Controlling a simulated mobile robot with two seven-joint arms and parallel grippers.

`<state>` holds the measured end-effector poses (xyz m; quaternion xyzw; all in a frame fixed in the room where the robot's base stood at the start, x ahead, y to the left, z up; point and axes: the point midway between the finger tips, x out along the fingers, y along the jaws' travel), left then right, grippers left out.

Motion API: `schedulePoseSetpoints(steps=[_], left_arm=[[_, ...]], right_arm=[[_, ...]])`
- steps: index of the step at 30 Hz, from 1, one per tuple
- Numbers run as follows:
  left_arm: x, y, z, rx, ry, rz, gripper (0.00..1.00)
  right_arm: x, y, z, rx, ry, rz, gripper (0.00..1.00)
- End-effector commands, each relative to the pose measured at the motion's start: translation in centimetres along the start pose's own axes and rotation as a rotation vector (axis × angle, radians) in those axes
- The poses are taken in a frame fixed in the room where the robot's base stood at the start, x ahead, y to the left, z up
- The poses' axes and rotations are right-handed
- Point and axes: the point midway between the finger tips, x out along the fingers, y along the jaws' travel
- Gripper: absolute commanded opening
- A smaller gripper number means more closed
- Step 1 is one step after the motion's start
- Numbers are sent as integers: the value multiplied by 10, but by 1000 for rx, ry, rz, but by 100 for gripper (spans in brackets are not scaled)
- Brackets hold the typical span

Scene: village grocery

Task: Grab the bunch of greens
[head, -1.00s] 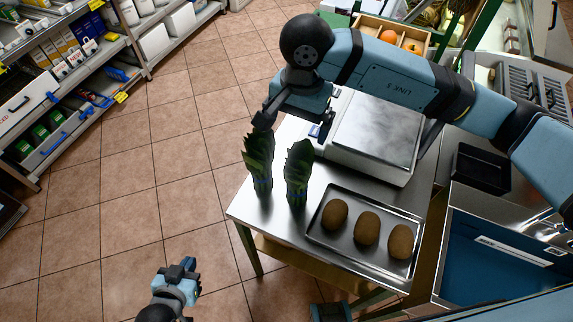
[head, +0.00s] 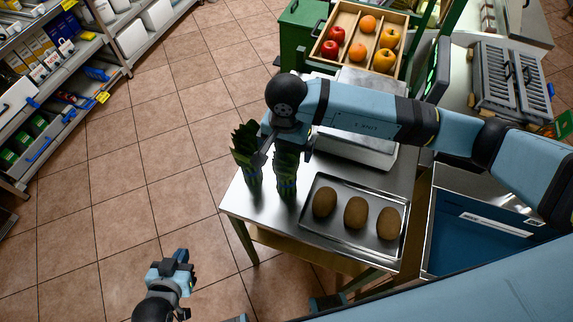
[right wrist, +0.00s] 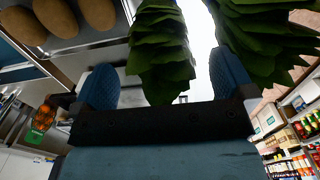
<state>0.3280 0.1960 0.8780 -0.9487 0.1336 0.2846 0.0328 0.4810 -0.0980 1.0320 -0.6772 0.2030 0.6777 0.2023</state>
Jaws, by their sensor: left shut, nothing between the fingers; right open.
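Two upright bunches of dark green leaves stand side by side near the left end of a steel table. The left bunch (head: 246,158) is clear of the fingers. The right bunch (head: 286,185) has its top hidden under my right gripper (head: 284,154). In the right wrist view the open fingers (right wrist: 164,82) stand on either side of one bunch (right wrist: 160,50), whose leaf tips point toward the palm. The other bunch (right wrist: 268,40) is outside the right-hand finger. My left gripper (head: 174,264) is shut and empty above the floor, away from the table.
A steel tray (head: 312,219) with three brown oval loaves lies right of the greens; the loaves (right wrist: 52,22) also show in the right wrist view. A scale (head: 358,150) stands behind, partly under my right arm. A fruit crate (head: 345,22) is at the back. Shelves (head: 60,75) stand far left.

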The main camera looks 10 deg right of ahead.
Motion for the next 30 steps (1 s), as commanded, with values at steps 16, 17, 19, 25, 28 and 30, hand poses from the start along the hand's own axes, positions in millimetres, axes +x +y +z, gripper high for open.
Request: schedulePoseSetpoints(steps=[16, 17, 19, 25, 28, 30], left_arm=[[-4, -2, -4, -2, -2, -5, 0], [-4, -1, -4, -2, -2, -5, 0], [-4, -1, -4, -2, -3, -4, 0], [-4, 0, -4, -3, -3, -2, 0], [-4, 0, -4, -3, -3, -2, 0], [-4, 0, -4, -3, -3, -2, 0]], right_arm=[[23, 0, 0, 0, 1, -1, 77], [23, 0, 0, 0, 1, -1, 70], [23, 0, 0, 0, 0, -1, 54], [22, 0, 0, 0, 1, -2, 22], [22, 0, 0, 0, 1, -2, 22], [22, 0, 0, 0, 1, -2, 22]])
